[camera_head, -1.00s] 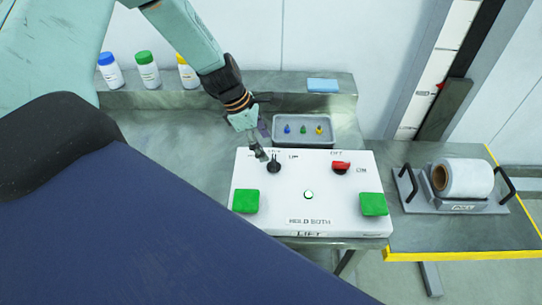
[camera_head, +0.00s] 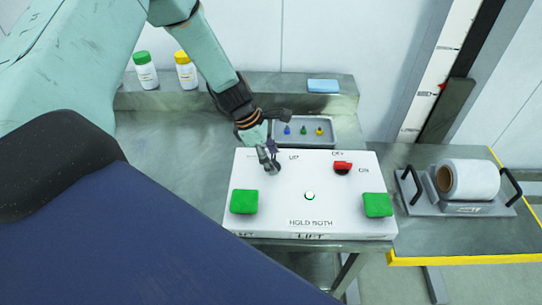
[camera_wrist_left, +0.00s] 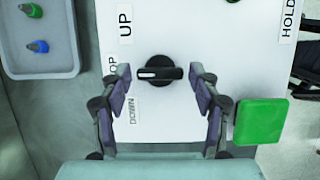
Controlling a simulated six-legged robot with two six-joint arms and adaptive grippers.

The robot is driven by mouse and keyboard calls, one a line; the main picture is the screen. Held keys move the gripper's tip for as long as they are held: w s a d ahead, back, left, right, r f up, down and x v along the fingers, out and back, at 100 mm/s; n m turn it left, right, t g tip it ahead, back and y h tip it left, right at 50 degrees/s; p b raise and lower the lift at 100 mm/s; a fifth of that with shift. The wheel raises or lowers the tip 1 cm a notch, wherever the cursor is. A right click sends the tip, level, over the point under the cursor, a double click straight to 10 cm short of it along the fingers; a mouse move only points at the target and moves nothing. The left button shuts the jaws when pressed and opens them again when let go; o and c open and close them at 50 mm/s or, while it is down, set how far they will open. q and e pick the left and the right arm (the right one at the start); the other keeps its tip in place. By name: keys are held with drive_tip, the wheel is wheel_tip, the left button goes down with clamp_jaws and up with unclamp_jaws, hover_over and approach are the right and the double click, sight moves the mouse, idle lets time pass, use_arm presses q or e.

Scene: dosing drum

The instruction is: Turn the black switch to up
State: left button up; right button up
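The black switch (camera_wrist_left: 158,73) sits on the white control panel (camera_wrist_left: 170,25). In the left wrist view its bar lies sideways, its white mark pointing left toward a partly hidden label ending in "OP". The UP label (camera_wrist_left: 125,20) is above left of it and the DOWN label (camera_wrist_left: 133,110) below left. My left gripper (camera_wrist_left: 160,75) is open, with one finger on each side of the switch near the bar's ends; contact is not clear. In the head view my left gripper (camera_head: 269,160) covers most of the switch. My right gripper is not in view.
The panel also carries a red switch (camera_head: 342,168), two green buttons (camera_head: 244,201) (camera_head: 377,205) and a small round light (camera_head: 310,195). A grey tray (camera_head: 290,140) with small coloured pieces lies behind. Bottles stand at the back left; a roll holder (camera_head: 466,181) stands right.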

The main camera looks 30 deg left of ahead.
use_arm(q)
drive_tip(key=shift+a+f, duration=0.1)
drive_tip(key=shift+a, duration=0.1)
drive_tip(key=shift+c, duration=1.3)
drive_tip(key=shift+d, duration=0.25)
drive_tip(key=c, duration=0.3)
drive_tip(key=shift+c, duration=1.4)
drive_tip(key=shift+w+a, duration=0.1)
drive_tip(key=shift+m, duration=0.3)
drive_tip(key=m+g, duration=0.1)
drive_tip(key=m, duration=0.2)
drive_tip(key=shift+w, duration=0.15)
drive_tip(key=shift+w+m+g+b, duration=0.1)
drive_tip(key=shift+m+g+b, duration=0.15)
drive_tip(key=shift+m+g, duration=0.75)
drive_tip(key=shift+m+g+b, duration=0.2)
drive_tip(key=shift+m, duration=1.5)
